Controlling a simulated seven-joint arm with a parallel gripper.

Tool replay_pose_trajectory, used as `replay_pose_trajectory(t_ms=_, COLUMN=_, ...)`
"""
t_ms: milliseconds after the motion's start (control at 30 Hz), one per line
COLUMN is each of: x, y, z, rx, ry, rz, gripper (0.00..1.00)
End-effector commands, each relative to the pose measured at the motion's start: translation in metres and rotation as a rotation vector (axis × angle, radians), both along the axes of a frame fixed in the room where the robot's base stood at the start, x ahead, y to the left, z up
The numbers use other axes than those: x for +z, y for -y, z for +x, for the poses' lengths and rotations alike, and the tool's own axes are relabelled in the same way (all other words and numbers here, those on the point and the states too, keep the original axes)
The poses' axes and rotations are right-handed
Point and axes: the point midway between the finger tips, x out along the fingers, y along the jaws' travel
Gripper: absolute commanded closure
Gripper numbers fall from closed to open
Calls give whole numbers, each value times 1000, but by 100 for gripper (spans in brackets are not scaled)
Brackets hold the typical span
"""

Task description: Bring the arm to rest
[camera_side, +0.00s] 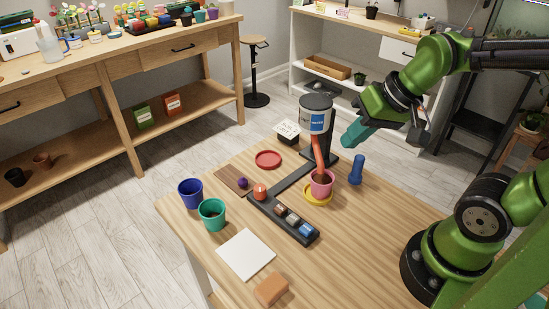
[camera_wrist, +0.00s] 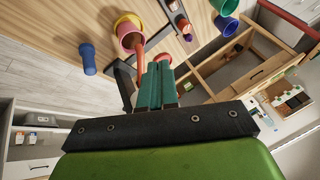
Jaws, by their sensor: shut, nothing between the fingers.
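My green arm reaches in from the right, and my gripper (camera_side: 350,138) hangs above the table's back right part. Its teal fingers are together with nothing between them, and the wrist view shows them closed (camera_wrist: 158,66). They are apart from everything on the table. To their left in the side view is the dispenser (camera_side: 317,118), with an orange-red chute (camera_side: 319,152) slanting down to a pink pot (camera_side: 321,186). The pot holds dark soil and stands upright on a yellow saucer (camera_side: 318,200). The pink pot also shows in the wrist view (camera_wrist: 130,38).
A blue upright tool (camera_side: 357,170) stands below and near my gripper. A blue pot (camera_side: 190,192), a green pot (camera_side: 212,214), a red saucer (camera_side: 268,160), a dark tray (camera_side: 300,225), a white sheet (camera_side: 246,254) and an orange block (camera_side: 271,290) occupy the table (camera_side: 365,255). Its front right is clear.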

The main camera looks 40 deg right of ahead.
Motion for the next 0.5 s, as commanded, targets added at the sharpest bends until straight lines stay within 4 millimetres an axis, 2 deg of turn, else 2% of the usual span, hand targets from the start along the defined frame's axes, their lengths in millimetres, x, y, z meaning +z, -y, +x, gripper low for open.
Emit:
replay_pose_trajectory(t_ms=33, x=11, y=2, z=-4, rx=15, ry=52, rz=-23, gripper=100)
replay_pose_trajectory(t_ms=200, x=30, y=1, z=-12, rx=38, ry=142, rz=-42, gripper=100)
replay_pose_trajectory(t_ms=500, x=34, y=-1, z=-12, rx=46, ry=156, rz=-39, gripper=100)
